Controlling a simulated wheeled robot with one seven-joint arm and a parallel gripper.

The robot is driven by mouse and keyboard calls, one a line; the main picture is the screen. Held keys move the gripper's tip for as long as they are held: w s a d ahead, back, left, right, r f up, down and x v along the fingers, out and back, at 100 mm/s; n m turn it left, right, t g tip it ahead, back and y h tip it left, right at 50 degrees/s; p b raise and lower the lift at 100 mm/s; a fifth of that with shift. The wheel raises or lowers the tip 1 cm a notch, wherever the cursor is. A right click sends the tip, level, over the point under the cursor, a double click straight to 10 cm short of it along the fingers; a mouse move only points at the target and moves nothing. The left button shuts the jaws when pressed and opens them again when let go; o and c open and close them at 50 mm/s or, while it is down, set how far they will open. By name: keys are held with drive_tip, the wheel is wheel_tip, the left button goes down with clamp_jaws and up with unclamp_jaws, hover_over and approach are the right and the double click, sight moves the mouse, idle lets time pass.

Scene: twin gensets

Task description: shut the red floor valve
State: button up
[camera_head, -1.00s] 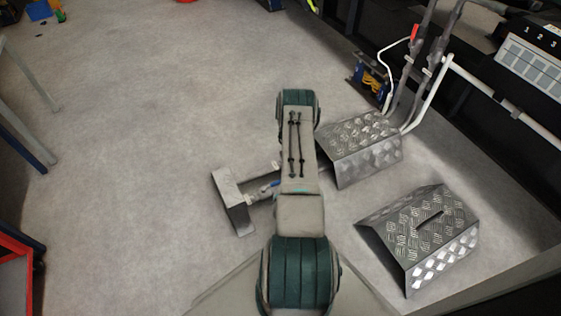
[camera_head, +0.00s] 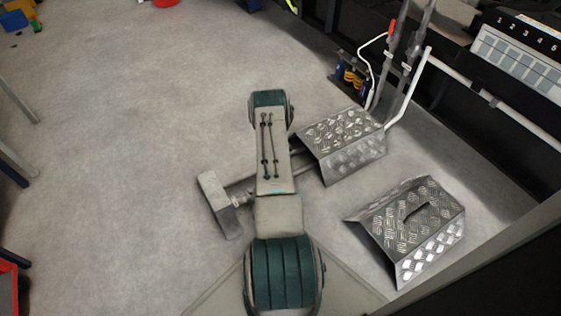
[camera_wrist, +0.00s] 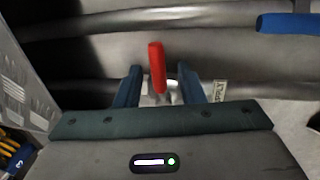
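The red valve's lever (camera_wrist: 157,68) stands upright in the wrist view, over a bright metal valve body on a dark pipe. My gripper (camera_wrist: 160,72) is open, with one blue-green finger on each side of the lever. Gaps show between the lever and both fingers, so it is not gripped. In the head view my own arm hides the gripper and this lever. A low pipe (camera_head: 232,187) runs under my arm there.
A blue handle (camera_wrist: 290,23) lies to the right, past a supply label (camera_wrist: 218,92). Tread-plate covers (camera_head: 345,140) and (camera_head: 415,225) stand right of my arm. Another red handle (camera_head: 391,29) is on upright pipes. Open floor (camera_head: 130,130) lies left.

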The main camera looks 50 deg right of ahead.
drive_tip(key=shift+r, duration=0.1)
wheel_tip(320, 180, up, 13)
drive_tip(key=a+p, duration=0.2)
drive_tip(key=p, duration=0.3)
drive_tip(key=shift+w+a+r, duration=0.15)
drive_tip(key=shift+w+a, duration=0.15)
drive_tip(key=shift+w, duration=0.1)
